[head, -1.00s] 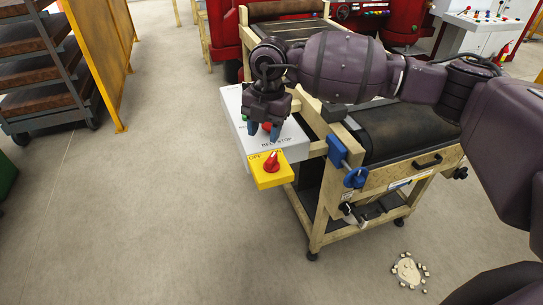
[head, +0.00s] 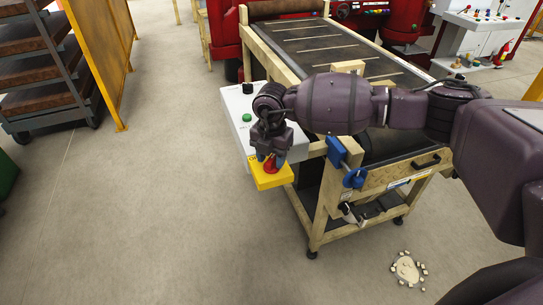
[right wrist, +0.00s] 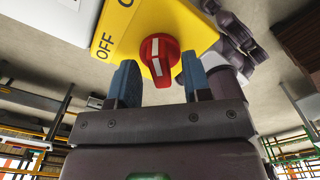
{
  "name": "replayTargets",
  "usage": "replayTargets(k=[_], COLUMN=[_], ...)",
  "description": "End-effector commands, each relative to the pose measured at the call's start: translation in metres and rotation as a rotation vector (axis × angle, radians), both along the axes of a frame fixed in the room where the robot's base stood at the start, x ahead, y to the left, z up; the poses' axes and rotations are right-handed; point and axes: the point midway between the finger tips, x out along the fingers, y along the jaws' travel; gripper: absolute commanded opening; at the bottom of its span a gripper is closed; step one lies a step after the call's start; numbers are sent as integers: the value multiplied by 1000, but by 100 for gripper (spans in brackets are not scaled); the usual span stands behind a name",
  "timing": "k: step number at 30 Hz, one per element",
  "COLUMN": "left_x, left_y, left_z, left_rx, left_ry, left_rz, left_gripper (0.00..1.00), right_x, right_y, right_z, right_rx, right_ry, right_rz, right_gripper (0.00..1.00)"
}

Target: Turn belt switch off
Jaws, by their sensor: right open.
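The belt switch is a red knob (head: 271,165) on a yellow box (head: 268,180) at the front of a white control panel (head: 238,106). In the right wrist view the red knob (right wrist: 159,58) carries a white line, and the yellow plate (right wrist: 150,22) reads OFF at its left. My right gripper (head: 270,158) is open right at the knob; its blue fingers (right wrist: 158,85) stand on either side of the knob's near end, with gaps to both. My left gripper is not in view.
A wooden-framed conveyor with a dark belt (head: 310,45) stands beside the panel. A green button (head: 247,117) and a black knob (head: 247,88) show on the panel. A rack of brown slabs (head: 40,65) stands at left.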

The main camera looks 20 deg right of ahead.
Motion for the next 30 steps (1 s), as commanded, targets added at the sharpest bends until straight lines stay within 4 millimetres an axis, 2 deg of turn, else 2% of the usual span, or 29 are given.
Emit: replayTargets(k=[10,19,30], left_x=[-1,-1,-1], left_y=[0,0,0], left_z=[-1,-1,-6], left_rx=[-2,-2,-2], left_ry=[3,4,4], left_rz=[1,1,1], left_gripper=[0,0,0], right_x=[0,0,0], right_y=[0,0,0], right_z=[-4,-4,-4], right_rx=[0,0,0], right_ry=[0,0,0], right_rz=[0,0,50], right_gripper=[45,0,0])
